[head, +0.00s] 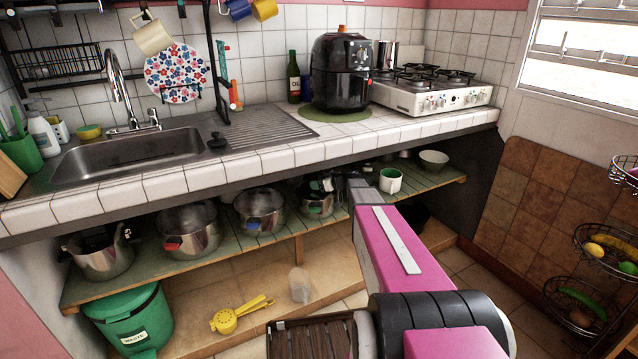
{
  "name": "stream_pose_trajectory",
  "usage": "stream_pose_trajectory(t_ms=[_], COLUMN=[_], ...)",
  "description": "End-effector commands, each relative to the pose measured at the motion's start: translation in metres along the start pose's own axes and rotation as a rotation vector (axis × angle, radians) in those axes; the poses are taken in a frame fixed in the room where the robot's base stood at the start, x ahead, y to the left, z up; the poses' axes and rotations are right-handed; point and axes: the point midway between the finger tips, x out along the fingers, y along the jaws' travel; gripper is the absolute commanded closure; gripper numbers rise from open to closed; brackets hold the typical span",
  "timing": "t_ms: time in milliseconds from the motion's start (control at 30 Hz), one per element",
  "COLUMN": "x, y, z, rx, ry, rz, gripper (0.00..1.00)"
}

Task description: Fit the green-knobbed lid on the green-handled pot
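The green-handled pot (317,207) is a small steel pot with a green handle patch at its front. It stands on the slatted shelf under the counter, at the right end of the row of pots. My gripper (343,188) is a dark shape at the pot's right side, under the counter edge. My pink arm hides part of it, and its fingers are too small and dark to read. Dark shapes show at the pot's rim, but I cannot tell whether they are a lid. I cannot make out the green-knobbed lid for certain.
On the green slatted shelf (281,240) stand a blue-handled pot (262,214), a red-handled pot (190,232) and another steel pot (98,254). A white and green cup (390,181) and a bowl (434,160) stand right. The counter edge (230,178) overhangs closely.

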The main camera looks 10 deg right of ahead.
Motion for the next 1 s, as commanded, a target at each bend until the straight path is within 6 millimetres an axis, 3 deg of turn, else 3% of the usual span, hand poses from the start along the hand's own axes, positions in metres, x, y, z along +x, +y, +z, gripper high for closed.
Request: stream_pose_trajectory(t_ms=[367, 467, 800, 1000], x=[-0.004, -0.015, -0.078, -0.102], y=[0.000, -0.001, -0.002, -0.001], z=[-0.001, -0.001, -0.001, -0.001], rx=[0.001, 0.001, 0.000, 0.000], ry=[0.001, 0.002, 0.001, 0.001], rz=[0.001, 0.000, 0.002, 0.001], gripper=[0.35, 0.35, 0.35, 0.35])
